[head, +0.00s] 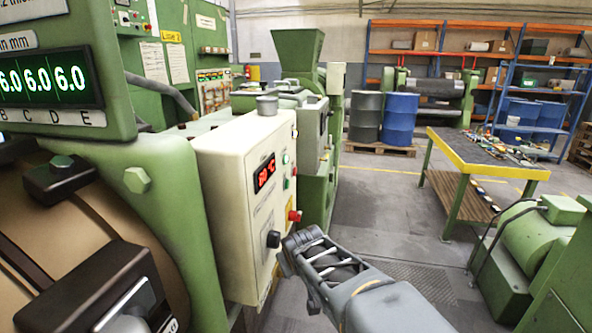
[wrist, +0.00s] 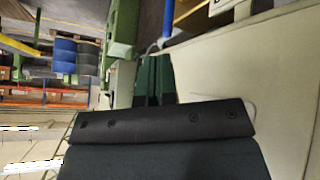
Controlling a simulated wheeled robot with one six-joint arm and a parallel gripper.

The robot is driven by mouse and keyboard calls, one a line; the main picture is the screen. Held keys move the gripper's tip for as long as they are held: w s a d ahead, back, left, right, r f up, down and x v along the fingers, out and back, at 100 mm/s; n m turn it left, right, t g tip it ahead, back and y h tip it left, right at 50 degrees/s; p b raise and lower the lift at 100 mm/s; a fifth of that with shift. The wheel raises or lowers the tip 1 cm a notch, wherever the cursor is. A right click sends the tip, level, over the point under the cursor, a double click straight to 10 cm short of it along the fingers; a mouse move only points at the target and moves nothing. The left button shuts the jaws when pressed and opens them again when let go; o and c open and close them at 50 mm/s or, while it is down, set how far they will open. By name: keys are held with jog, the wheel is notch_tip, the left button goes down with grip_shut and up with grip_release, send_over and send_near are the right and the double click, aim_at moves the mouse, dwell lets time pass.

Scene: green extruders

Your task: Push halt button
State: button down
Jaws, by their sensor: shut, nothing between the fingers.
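A cream control box (head: 232,170) stands left of centre in the head view, with a red lit display (head: 264,173) on its front. A black knob (head: 273,239) sits lower down. My gripper (head: 288,256) is shut and empty, beside the black knob and below the red button; I cannot tell whether it touches the box. In the wrist view the cream panel (wrist: 285,90) fills the right side, and no red button is visible.
Green machine housing (head: 155,210) stands left of the box. A green-framed table (head: 480,152) with small items is at right, and a green motor (head: 535,240) lies in front of it. Blue drums (head: 400,122) stand behind. The floor (head: 385,215) between is clear.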

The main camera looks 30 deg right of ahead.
aim_at(295, 171)
jog(key=w+d+r+n+t+y+p, duration=0.1)
jog(key=w+d+r+n+t, duration=0.4)
jog(key=d, duration=0.5)
jog(key=w+d+r+n+t+y+p, duration=0.1)
jog(key=w+d+r+n+t, duration=0.4)
jog(key=d, duration=0.5)
notch_tip(295, 171, up, 2)
jog(key=shift+w+d+r+n+t+y+p, duration=0.2)
jog(key=shift+w+d+n+t+y+p, duration=0.15)
jog(key=shift+w+t+y, duration=0.35)
jog(key=shift+a, duration=0.2)
jog(key=w+a+b, duration=0.1)
jog(key=w+a, duration=0.5)
jog(key=shift+a+b, duration=0.2)
jog(key=shift+b, duration=0.15)
dwell(0.5)
jog(key=shift+w+a, duration=0.25)
